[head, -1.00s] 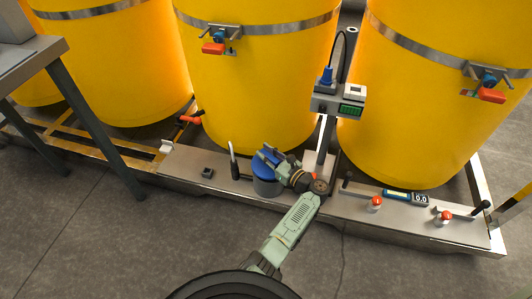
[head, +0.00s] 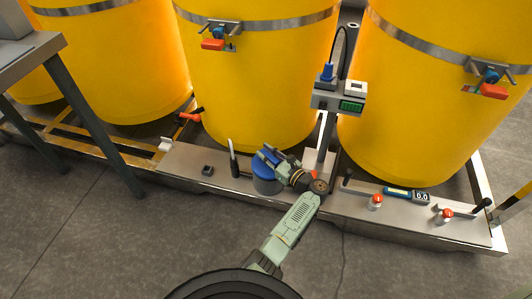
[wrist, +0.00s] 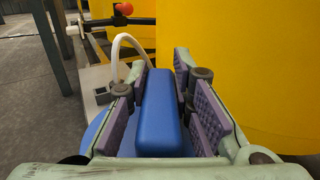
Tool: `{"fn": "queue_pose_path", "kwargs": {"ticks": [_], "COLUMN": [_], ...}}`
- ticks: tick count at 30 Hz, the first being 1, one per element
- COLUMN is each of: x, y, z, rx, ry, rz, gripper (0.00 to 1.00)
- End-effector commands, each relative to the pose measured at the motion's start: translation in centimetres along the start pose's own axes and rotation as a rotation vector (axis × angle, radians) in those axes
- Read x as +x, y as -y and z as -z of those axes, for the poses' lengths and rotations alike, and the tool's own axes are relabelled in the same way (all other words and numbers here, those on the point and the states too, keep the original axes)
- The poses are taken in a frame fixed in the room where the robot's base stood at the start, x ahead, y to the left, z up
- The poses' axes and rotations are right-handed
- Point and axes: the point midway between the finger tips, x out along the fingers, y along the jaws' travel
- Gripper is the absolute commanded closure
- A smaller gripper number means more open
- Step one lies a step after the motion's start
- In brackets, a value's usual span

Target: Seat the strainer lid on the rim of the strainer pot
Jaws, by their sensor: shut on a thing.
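The strainer lid (head: 262,170) is a blue disc with an upright blue bar handle (wrist: 158,115). My gripper (head: 270,155) is shut on that handle, with its purple pads on both sides in the wrist view. The strainer pot (head: 268,187) is a grey cylinder on the steel skid deck, directly below the lid. The lid appears level on top of the pot, but I cannot tell whether it touches the rim all round. In the wrist view the lid's disc (wrist: 95,130) shows at the left, and the pot is hidden.
Large yellow drums (head: 255,80) stand close behind the pot. A post with a grey meter box (head: 339,97) rises to the right. A black-handled lever (head: 233,158) stands just left of the pot. A small dark block (head: 207,170) lies farther left on the deck.

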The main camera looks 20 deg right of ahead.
Motion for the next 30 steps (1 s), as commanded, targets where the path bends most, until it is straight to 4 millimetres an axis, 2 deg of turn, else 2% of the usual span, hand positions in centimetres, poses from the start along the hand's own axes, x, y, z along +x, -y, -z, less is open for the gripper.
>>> {"fn": "queue_pose_path", "kwargs": {"ticks": [16,17,27,30], "x": [0.0,0.0,0.0,0.0], "y": [0.0,0.0,0.0,0.0], "z": [1.4,1.4,1.3,1.3], "rx": [-0.001,-0.002,-0.001,-0.001], "ry": [0.001,0.001,0.001,0.0], "rz": [0.0,0.0,0.0,0.0], "gripper": [1.0,0.78,0.56,0.56]}}
